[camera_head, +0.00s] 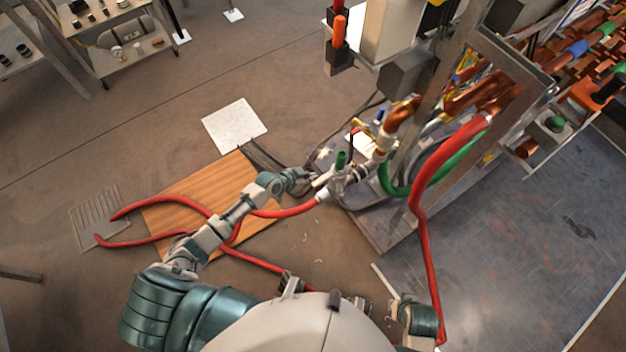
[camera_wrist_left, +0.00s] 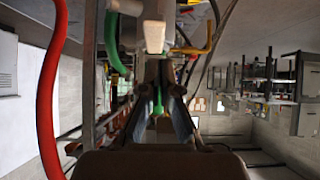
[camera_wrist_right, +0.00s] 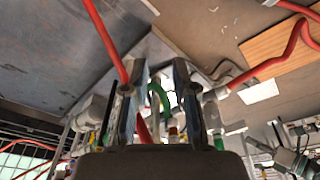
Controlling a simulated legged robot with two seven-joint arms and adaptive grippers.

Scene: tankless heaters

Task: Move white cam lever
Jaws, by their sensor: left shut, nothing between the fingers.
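The white cam lever (camera_head: 322,180) is a small pale bar beside the fittings where the red hose meets the heater piping. In the left wrist view a white block-like end (camera_wrist_left: 154,36), which looks like the lever, sits just past my fingertips. My left gripper (camera_head: 308,183) is shut and empty, close beside the lever; I cannot tell whether they touch. It also shows in the left wrist view (camera_wrist_left: 164,72), fingers nearly together. My right gripper (camera_wrist_right: 158,82) is open and empty, its fingers spread, low at the right side of the head view and away from the lever.
A green-handled valve (camera_head: 341,160) stands right next to the lever. A red hose (camera_head: 290,211) runs left from the coupling over a wooden board (camera_head: 170,222). Another red hose (camera_head: 420,235) hangs beside my right arm. A metal frame (camera_head: 510,52) and pipes crowd the right.

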